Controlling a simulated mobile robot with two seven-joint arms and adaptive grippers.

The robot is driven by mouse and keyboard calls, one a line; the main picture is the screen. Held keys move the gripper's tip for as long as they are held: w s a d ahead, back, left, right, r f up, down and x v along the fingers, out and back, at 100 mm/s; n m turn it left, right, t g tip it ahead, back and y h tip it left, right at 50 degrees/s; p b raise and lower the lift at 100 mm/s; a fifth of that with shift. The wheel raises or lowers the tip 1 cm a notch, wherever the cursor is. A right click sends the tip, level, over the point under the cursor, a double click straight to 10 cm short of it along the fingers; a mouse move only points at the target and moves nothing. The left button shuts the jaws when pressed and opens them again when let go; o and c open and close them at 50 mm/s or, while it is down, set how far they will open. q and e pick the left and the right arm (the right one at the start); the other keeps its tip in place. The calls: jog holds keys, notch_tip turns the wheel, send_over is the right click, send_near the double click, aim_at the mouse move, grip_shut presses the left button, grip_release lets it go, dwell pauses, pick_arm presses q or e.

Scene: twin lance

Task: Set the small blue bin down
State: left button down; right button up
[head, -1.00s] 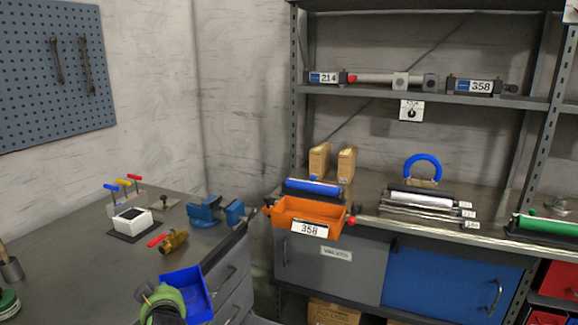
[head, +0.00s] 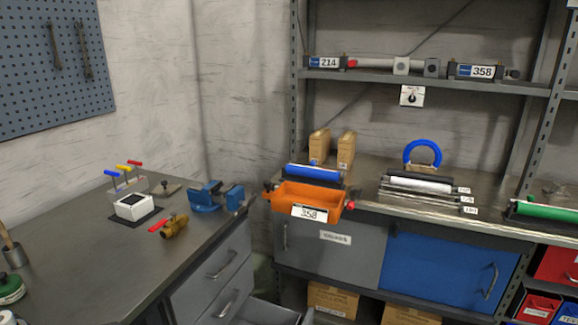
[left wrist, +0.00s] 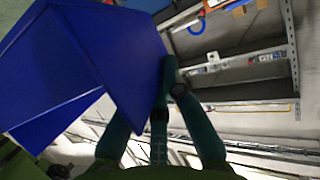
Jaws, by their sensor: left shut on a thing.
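The small blue bin (left wrist: 95,65) fills the upper left of the left wrist view, tilted in that picture. My left gripper (left wrist: 162,100), with dark green fingers, is shut on the bin near its right edge. The bin's contents and the surface beneath it are hidden. Neither the bin nor the left gripper can be made out in the head view. My right gripper is in no view.
The grey workbench (head: 90,260) has a clear front and middle. At its back are a blue vise (head: 205,197), a brass valve (head: 174,226) and a white box (head: 135,207). An orange bin (head: 307,197) marked 358 stands at the shelf unit's front edge.

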pick_arm(q)
jog(key=s, duration=0.1)
jog(key=s+d+r+m+g, duration=0.1)
jog(key=s+h, duration=0.1)
jog(key=shift+d+r, duration=0.25)
jog(key=shift+r, duration=0.1)
jog(key=shift+w, duration=0.1)
dwell(0.3)
